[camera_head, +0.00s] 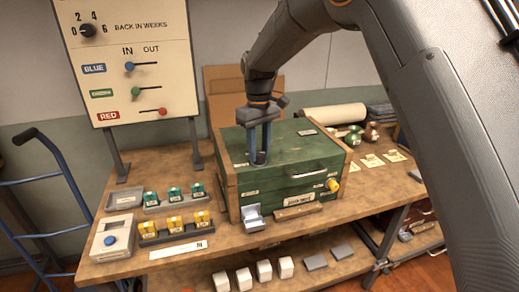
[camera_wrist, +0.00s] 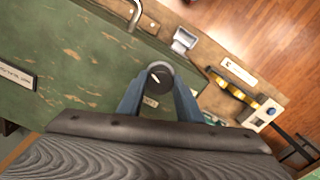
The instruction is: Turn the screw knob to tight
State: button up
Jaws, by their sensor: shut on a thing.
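The screw knob (camera_wrist: 158,78) is a dark round knob with a pale pointer mark on its top. It stands on the worn green top of a wooden box (camera_head: 300,148). My gripper (camera_head: 260,150) points straight down at the box top. Its two blue-grey fingers are shut on the knob, one on each side, as the wrist view (camera_wrist: 158,92) shows. In the head view the knob (camera_head: 260,158) is mostly hidden between the fingers. A small label beside the knob is partly covered by a finger, and I cannot read it.
The box front has a metal handle (camera_head: 305,172) and a yellow knob (camera_head: 332,185). A small grey tray (camera_head: 253,217) stands before it. Left are green and yellow blocks in racks and a white device (camera_head: 113,238) with a blue button. A sign board (camera_head: 130,60) stands behind left.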

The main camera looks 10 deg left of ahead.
jog(key=m, duration=0.3)
jog(key=m+p, duration=0.1)
jog(key=m, duration=0.3)
jog(key=shift+w+a+r, duration=0.1)
jog(key=shift+w+r, duration=0.05)
jog(key=shift+r, duration=0.05)
jog(key=m, duration=0.4)
jog(key=m+p, duration=0.1)
jog(key=m, duration=0.7)
jog(key=m+p, duration=0.1)
jog(key=m, duration=0.3)
jog(key=shift+m, duration=0.3)
jog(key=m, duration=0.3)
jog(key=shift+m, duration=0.3)
jog(key=shift+m+p, duration=0.45)
jog(key=shift+m, duration=1.55)
jog(key=shift+f, duration=0.1)
